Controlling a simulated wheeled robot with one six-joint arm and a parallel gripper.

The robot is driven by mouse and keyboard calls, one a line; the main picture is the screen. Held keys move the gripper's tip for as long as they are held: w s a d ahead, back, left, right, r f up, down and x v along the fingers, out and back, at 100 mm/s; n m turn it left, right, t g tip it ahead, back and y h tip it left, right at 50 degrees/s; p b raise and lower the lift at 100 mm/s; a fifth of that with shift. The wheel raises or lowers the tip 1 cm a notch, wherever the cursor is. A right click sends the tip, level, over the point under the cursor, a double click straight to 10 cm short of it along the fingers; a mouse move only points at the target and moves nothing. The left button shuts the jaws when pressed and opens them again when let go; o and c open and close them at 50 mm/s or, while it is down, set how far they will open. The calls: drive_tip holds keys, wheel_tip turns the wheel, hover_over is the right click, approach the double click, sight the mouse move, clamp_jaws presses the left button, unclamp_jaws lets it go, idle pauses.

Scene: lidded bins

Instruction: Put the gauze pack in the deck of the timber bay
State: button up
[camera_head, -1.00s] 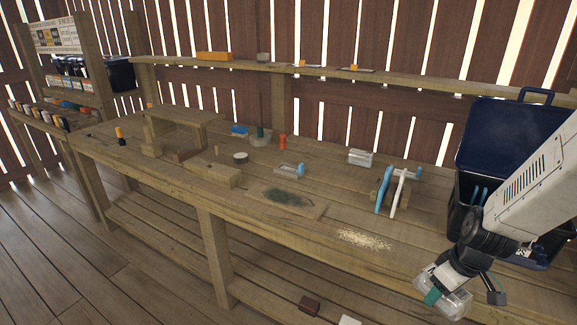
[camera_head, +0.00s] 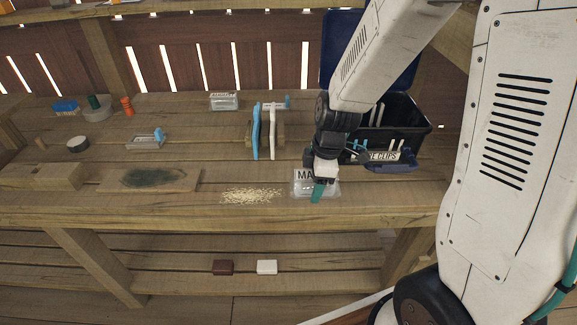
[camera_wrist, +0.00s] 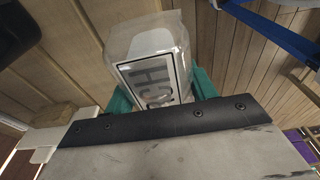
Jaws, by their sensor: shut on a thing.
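My gripper (camera_head: 317,190) has teal fingers and is shut on a clear pack (camera_head: 332,187) with whitish contents, low at the front edge of the wooden bench. Its black-and-white label starts with "MA" in the head view. In the wrist view the held pack (camera_wrist: 150,48) shows a label ending in "CH", the rest hidden by my gripper. I cannot read the word gauze on it. A similar clear labelled pack (camera_head: 224,102) stands at the back of the bench. No sign names the timber bay; the timber bench (camera_head: 80,216) has a slatted lower deck (camera_head: 180,285).
An open black bin (camera_head: 410,122) with blue lid and a label ending in "E CLIPS" stands behind my arm. Blue and white clamps (camera_head: 264,130) and wood shavings (camera_head: 250,195) lie left of my gripper. Brown (camera_head: 222,267) and white (camera_head: 266,267) blocks lie on the lower deck.

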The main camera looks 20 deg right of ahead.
drive_tip(key=w, duration=0.7)
drive_tip(key=w+a+f, duration=0.1)
drive_tip(key=w, duration=0.2)
drive_tip(key=shift+w+a, duration=0.1)
drive_tip(key=shift+w, duration=0.05)
drive_tip(key=shift+f, duration=1.75)
drive_tip(key=shift+f, duration=0.1)
drive_tip(key=o, duration=1)
drive_tip(key=shift+o, duration=0.2)
wheel_tip(320, 180, up, 12)
drive_tip(key=d, duration=0.2)
drive_tip(key=s+r+m, duration=0.7)
drive_tip(key=s+r, duration=0.5)
drive_tip(key=s, duration=0.3)
drive_tip(key=s+d+r+m+h, duration=0.1)
drive_tip(key=s+m, duration=0.6)
drive_tip(key=s, duration=0.8)
drive_tip(key=shift+d+r+t+h, duration=0.3)
drive_tip(key=shift+d+r+h, duration=0.1)
drive_tip(key=shift+d+r, duration=0.2)
